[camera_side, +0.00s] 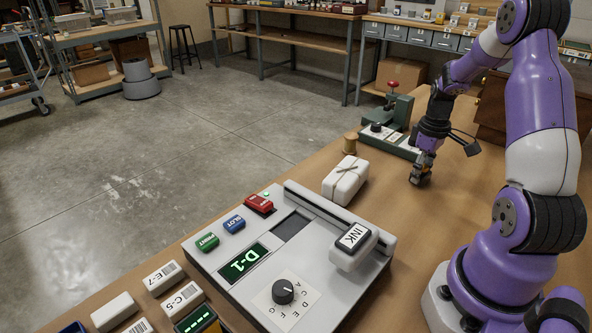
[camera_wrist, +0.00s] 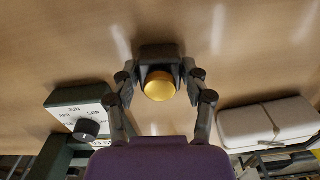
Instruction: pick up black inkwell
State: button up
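The black inkwell (camera_wrist: 160,54), a dark block-shaped bottle with a round gold cap, stands between the two fingers of my gripper (camera_wrist: 160,74) in the wrist view. The fingers flank it on the left and right and look open, with narrow gaps; contact is hard to make out. In the side view my gripper (camera_side: 420,173) points down low over the table, and the inkwell there is small, dark and mostly covered by the fingers.
A green stamp device (camera_side: 395,125) with a dial stands behind my gripper. A string-tied white package (camera_side: 345,181) and a wooden spool (camera_side: 350,143) are to its left. A grey console (camera_side: 265,255) fills the table's front. Bare wood lies around the inkwell.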

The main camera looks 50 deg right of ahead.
jog(key=c, duration=0.3)
